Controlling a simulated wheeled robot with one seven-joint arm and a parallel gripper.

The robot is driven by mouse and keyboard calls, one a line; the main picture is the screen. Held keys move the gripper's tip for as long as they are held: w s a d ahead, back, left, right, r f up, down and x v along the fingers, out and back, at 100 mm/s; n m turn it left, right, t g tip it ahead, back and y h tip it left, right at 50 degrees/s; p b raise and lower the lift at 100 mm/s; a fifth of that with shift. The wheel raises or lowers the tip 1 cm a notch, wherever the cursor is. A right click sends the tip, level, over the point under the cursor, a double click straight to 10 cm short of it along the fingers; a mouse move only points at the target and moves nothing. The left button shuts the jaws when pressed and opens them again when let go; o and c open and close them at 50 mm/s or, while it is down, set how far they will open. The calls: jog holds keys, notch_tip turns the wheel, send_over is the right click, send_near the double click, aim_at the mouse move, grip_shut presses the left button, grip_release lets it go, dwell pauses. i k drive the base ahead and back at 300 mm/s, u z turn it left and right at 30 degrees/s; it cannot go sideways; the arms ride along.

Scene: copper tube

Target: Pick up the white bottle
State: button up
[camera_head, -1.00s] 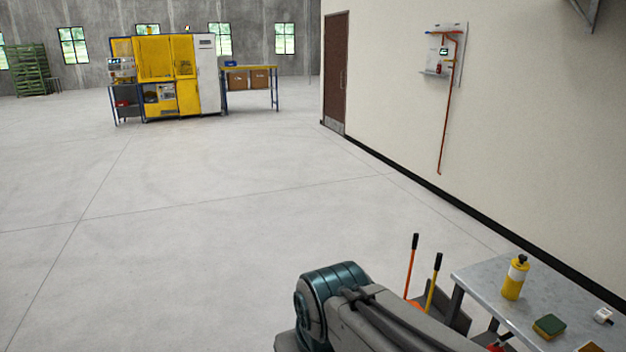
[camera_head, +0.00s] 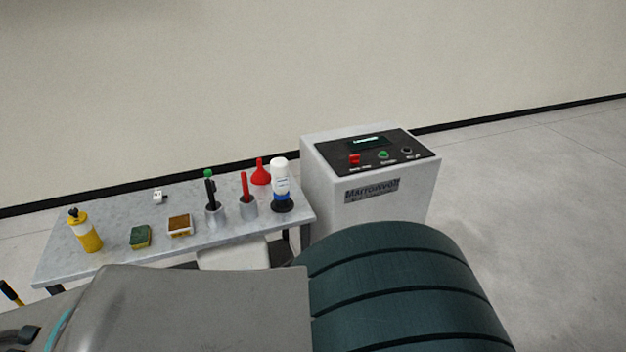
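A white bottle (camera_head: 280,178) with a blue band stands upright near the right end of the grey table (camera_head: 130,205). Its lower end is in or on a dark round base (camera_head: 283,206). Large links of my arm fill the bottom of the head view. My gripper is not in view, so its distance from the white bottle cannot be told.
Along the table are a sponge (camera_head: 140,236), a small tray (camera_head: 180,225), two metal cups (camera_head: 215,214) (camera_head: 248,208) with tools, a red funnel (camera_head: 260,171) and a small white object (camera_head: 158,197). A white control cabinet (camera_head: 370,185) adjoins the right end. Floor at far right is clear.

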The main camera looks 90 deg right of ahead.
aim_at(279, 166)
jog(key=z, duration=3.05)
jog(key=i, duration=1.65)
